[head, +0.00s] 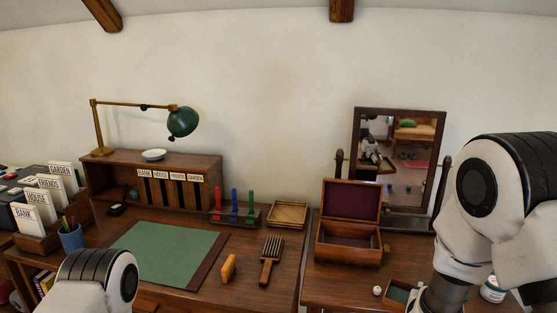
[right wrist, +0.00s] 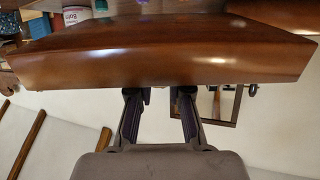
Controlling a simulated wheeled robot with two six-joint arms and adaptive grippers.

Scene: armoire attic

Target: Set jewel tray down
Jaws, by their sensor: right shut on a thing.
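I cannot tell whether the tray touches the desk. The open wooden jewel box (head: 348,255) with a dark red lining stands just behind and left of the tray. My left gripper is out of view; only my left arm shows.
A mirror (head: 373,115) stands behind the box. A small white object (head: 377,290) lies left of the tray, and a white jar (head: 492,290) stands to its right.

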